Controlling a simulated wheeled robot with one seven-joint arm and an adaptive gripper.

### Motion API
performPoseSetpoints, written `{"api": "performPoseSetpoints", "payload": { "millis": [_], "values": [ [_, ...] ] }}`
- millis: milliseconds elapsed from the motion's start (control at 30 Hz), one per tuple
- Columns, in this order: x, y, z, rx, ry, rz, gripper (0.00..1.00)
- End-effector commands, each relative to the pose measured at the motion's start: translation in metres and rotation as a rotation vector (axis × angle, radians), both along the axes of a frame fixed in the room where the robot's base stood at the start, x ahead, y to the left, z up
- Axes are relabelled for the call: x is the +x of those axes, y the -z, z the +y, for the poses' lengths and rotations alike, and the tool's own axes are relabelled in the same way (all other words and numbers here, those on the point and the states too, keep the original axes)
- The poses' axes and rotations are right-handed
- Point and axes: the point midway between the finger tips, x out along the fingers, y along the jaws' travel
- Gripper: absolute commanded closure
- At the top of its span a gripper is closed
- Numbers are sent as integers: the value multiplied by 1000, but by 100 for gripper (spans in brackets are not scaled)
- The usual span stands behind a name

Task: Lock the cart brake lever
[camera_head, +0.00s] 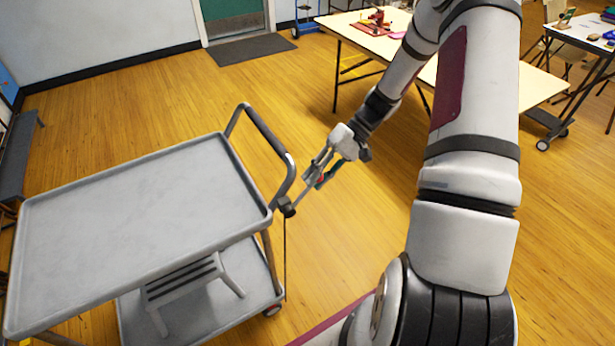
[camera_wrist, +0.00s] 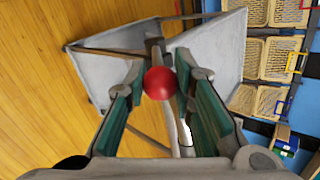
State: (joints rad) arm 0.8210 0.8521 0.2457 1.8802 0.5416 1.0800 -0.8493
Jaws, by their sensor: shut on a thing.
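The grey two-shelf cart (camera_head: 110,215) fills the left of the head view, with a dark push handle (camera_head: 264,130) at its right end. The brake lever (camera_head: 301,196) sticks out up and to the right from a black pivot (camera_head: 287,208) near the cart's corner post. Its red ball knob (camera_wrist: 159,83) sits between my fingertips in the wrist view. My gripper (camera_head: 319,176) is shut on this knob; the fingers partly hide it in the head view. The cart also shows in the wrist view (camera_wrist: 215,55), with most of the lever hidden behind the knob.
A slatted grey object (camera_head: 185,280) is on the cart's lower shelf. A pale table (camera_head: 350,38) stands at the back, partly behind my arm. Wooden floor is open between cart and table. Woven baskets (camera_wrist: 262,60) line shelving in the wrist view.

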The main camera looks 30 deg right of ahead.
Motion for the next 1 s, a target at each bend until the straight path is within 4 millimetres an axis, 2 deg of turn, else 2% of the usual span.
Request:
{"api": "performPoseSetpoints", "payload": {
  "millis": [100, 333, 900, 933, 1000],
  "values": [
    [1, 10, -6, 69, 2, 2, 100],
    [0, 15, -11, 151, -2, 1, 100],
    [-1, 18, -13, 177, -2, 3, 100],
    [-1, 18, -13, 176, -2, 3, 73],
    [-1, 18, -13, 176, -2, 3, 57]
  ]
}}
